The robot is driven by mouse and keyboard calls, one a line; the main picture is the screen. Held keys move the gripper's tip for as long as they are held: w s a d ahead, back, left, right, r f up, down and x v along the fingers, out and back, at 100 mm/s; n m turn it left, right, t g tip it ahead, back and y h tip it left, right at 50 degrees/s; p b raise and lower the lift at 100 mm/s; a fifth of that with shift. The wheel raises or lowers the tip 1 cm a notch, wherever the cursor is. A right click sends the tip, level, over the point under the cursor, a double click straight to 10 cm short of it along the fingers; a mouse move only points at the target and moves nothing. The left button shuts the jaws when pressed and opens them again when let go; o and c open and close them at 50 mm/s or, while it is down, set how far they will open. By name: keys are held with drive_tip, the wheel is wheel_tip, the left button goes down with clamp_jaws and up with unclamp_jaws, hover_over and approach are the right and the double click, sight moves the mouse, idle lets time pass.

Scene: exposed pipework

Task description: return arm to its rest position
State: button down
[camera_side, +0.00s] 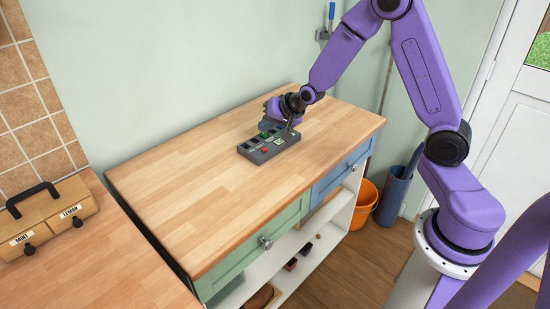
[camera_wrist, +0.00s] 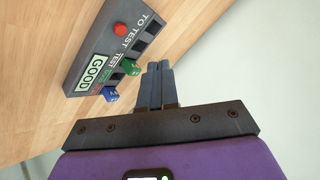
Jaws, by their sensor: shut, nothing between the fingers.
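My gripper (camera_wrist: 160,84) is shut and empty in the wrist view, its two fingers pressed together. It also shows in the side view (camera_side: 292,124), low over a dark grey test box (camera_side: 246,150) on the wooden worktop. In the wrist view the test box (camera_wrist: 78,70) has a red button, a lit panel reading "GOOD" and the labels "TO TEST" and "TEST". A green block (camera_wrist: 132,67) and a blue block (camera_wrist: 111,94) sit at slots of the box, beside the fingertips. Whether the fingers touch the box cannot be told. My purple arm reaches in from the right.
The worktop (camera_side: 190,190) is clear left of the box. A wooden drawer box (camera_side: 50,220) labelled "MINT" and "LEMON" stands on the left counter. A wall holder (camera_side: 325,33) is behind. An orange bucket (camera_side: 364,200) and a blue bin (camera_side: 392,195) stand on the floor.

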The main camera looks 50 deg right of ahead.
drive_tip(key=s+a+r+n+g+y, duration=0.1)
drive_tip(key=s+a+r+n+g, duration=0.1)
drive_tip(key=s+a+n, duration=0.5)
drive_tip(key=s+a+r+n+g+y, duration=0.1)
drive_tip(key=s+a+r+n+g, duration=0.3)
drive_tip(key=s, duration=0.6)
drive_tip(key=s+d+r+n+g+h, duration=0.1)
drive_tip(key=s+n, duration=0.3)
drive_tip(key=s, duration=0.6)
drive_tip(key=s+d+r+n+g+h, duration=0.1)
drive_tip(key=s+n, duration=0.4)
drive_tip(key=s, duration=0.6)
drive_tip(key=shift+d+g+h, duration=0.3)
drive_tip(key=shift+d+g, duration=0.1)
drive_tip(key=shift+d, duration=0.15)
